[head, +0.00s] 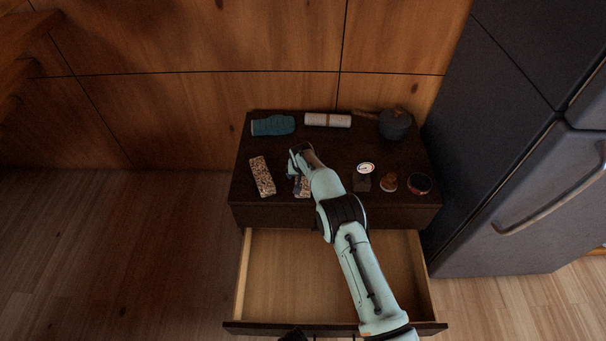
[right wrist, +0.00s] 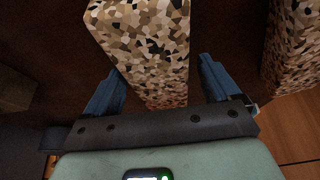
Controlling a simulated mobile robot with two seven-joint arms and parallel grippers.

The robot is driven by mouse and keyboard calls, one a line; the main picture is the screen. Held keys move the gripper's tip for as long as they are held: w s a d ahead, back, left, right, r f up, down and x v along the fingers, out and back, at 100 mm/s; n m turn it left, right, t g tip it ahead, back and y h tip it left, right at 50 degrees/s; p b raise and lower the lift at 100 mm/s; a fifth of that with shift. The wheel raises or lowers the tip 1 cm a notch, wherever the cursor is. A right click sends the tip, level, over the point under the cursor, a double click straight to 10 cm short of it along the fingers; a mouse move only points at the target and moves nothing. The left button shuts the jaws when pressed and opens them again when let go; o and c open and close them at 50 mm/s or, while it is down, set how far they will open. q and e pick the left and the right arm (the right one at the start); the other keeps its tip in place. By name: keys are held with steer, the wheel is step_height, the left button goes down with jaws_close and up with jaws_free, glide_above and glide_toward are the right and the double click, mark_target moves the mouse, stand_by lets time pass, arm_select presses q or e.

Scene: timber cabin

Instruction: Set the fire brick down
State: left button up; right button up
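A speckled tan, brown and black brick (right wrist: 150,50) lies between the two blue fingers of my right gripper (right wrist: 160,88). In the head view part of this brick (head: 303,189) shows on the dark cabinet top, beside my right gripper (head: 298,165). The fingers stand apart, with a visible gap between the brick and the right-hand finger. The brick appears to rest on the cabinet top. A second, similar speckled brick (head: 262,176) lies to its left; it also shows at the right of the wrist view (right wrist: 292,50). My left gripper is not in view.
The cabinet (head: 330,215) has its drawer (head: 300,275) pulled open, empty where visible. On top are a teal object (head: 272,125), a wrapped white roll (head: 328,120), a dark pot (head: 395,124), a small dark block (head: 361,184) and a red-rimmed tin (head: 419,183). A grey fridge (head: 510,150) stands right.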

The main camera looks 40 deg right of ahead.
steer(key=shift+r, duration=0.3)
steer(key=p+v, duration=0.3)
steer(key=v, duration=0.7)
steer(key=shift+r, duration=0.2)
steer(key=s+a+f+n+g+y, duration=0.2)
steer(key=s+a+f+g+y, duration=0.15)
steer(key=s+a+f, duration=1.4)
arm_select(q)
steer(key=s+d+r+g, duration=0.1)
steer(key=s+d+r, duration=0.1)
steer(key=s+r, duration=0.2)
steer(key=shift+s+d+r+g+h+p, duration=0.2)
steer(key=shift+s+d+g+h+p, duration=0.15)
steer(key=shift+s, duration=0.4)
arm_select(e)
steer(key=s+a+n+y, duration=0.1)
steer(key=s+a, duration=0.5)
steer(key=s, duration=0.5)
steer(key=s+a+y, duration=0.2)
steer(key=s+a, duration=0.4)
steer(key=s, duration=0.4)
steer(key=shift+s+a+f+n, duration=0.35)
steer(key=shift+a+f+n, duration=0.05)
